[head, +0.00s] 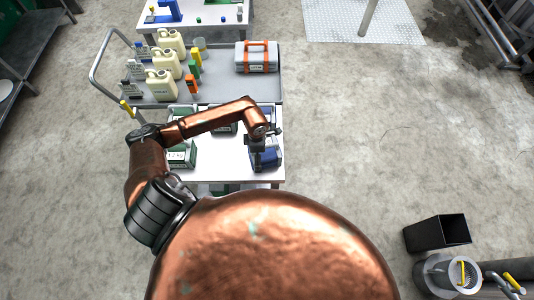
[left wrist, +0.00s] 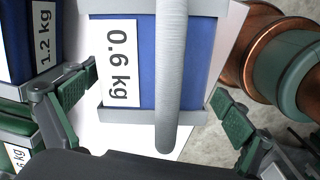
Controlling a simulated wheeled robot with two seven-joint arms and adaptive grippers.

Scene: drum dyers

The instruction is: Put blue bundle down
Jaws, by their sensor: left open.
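The blue bundle (head: 267,158) stands at the right edge of the white table top (head: 222,167). In the left wrist view the blue bundle (left wrist: 202,58) carries a "0.6 kg" label, grey edge bands and a round grey bar across it. My left gripper (head: 262,139) is right over the bundle in the head view. In the left wrist view my left gripper (left wrist: 155,102) is open, with one green-padded finger on either side of the bundle and visible gaps. Whether the bundle rests fully on the top is hard to tell. My right gripper is not in view.
Green bundles (head: 182,154) stand on the left of the table top. Another blue bundle (left wrist: 35,40), labelled "1.2 kg", is at the left in the wrist view. A grey cart (head: 222,88) behind holds jugs, bottles and a toolbox (head: 256,58).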

